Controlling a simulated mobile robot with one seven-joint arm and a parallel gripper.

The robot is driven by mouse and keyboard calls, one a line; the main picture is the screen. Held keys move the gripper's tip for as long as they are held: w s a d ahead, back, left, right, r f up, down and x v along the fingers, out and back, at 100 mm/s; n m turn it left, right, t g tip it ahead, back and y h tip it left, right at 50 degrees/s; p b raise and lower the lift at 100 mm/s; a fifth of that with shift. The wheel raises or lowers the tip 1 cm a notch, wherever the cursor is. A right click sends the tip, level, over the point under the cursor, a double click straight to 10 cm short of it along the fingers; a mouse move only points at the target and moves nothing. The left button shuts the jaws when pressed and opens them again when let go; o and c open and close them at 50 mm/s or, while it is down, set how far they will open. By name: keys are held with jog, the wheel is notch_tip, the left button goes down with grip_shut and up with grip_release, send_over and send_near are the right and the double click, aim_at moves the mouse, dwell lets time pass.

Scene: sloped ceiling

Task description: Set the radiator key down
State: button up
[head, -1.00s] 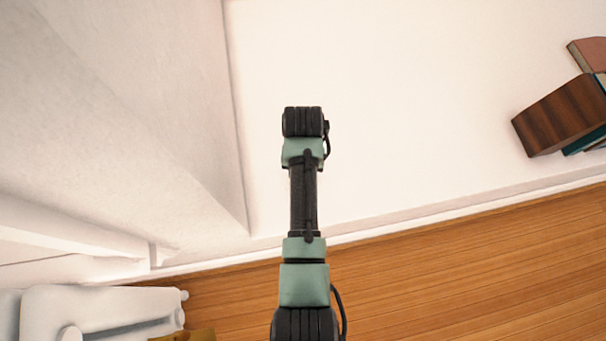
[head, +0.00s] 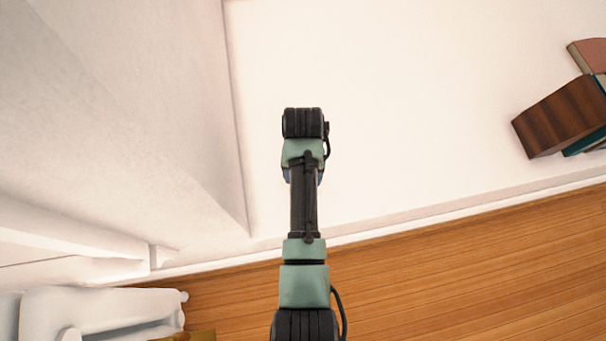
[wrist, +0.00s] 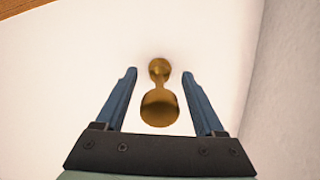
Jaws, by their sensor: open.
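The radiator key (wrist: 160,105) is a brass-coloured piece with a wide rounded near end, a narrow neck and a smaller round far end. In the wrist view it is between the two blue fingers of my gripper (wrist: 160,72). The fingers are open, with a gap on each side of the key. The key shows against a plain white surface (wrist: 215,35); I cannot tell exactly how it touches it.
A pale wall (head: 150,90) rises close on the left. The wooden floor (head: 450,285) lies beyond the edge. A white radiator-like object (head: 100,310) is at lower left. The middle is clear.

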notch_tip(320, 180, up, 12)
jog(key=p, duration=0.4)
jog(key=shift+w+f, duration=0.1)
jog(key=shift+f, duration=0.1)
